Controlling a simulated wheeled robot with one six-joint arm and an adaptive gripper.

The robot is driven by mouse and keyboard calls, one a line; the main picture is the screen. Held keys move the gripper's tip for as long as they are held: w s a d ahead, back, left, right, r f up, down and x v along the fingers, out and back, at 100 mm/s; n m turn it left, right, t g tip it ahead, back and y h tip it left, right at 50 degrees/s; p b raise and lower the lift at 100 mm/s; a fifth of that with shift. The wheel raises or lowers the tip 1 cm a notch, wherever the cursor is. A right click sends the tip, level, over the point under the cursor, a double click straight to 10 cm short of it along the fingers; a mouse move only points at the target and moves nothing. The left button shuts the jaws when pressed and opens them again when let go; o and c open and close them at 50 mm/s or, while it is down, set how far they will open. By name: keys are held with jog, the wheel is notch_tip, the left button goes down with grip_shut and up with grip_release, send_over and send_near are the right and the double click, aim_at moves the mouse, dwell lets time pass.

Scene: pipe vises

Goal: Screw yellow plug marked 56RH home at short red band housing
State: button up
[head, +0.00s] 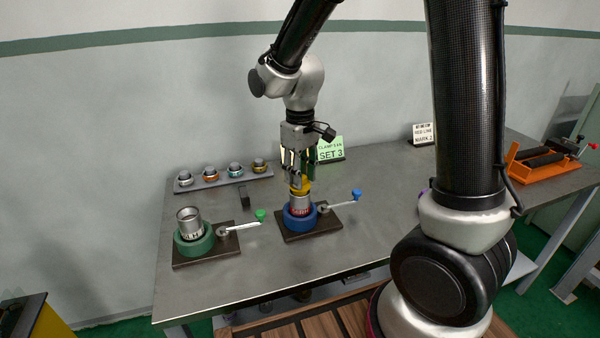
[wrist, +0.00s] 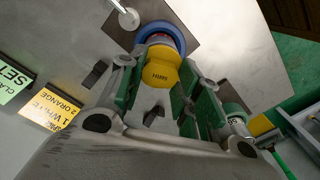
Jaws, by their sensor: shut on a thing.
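The yellow plug (head: 301,187) is at the top of the short housing (head: 300,203), upright as far as I can see. It also shows in the wrist view (wrist: 160,69) with small dark marking on its side, too small to read surely. My gripper (head: 296,177) points down and is shut on the plug. The housing is silver with a red band low down and stands in the blue vise (head: 299,220). In the wrist view the blue vise ring (wrist: 177,38) shows behind the plug. The housing's mouth is hidden, so I cannot tell how deep the plug sits.
A green vise (head: 194,243) with an open silver housing (head: 189,220) stands to the left. Vise handles with a green knob (head: 260,215) and a blue knob (head: 356,195) stick out right. A rack (head: 222,181) with several plugs and a sign (head: 331,150) are behind.

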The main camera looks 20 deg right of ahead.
jog(key=shift+f, duration=0.5)
jog(key=o, duration=1.1)
jog(key=shift+r, duration=0.1)
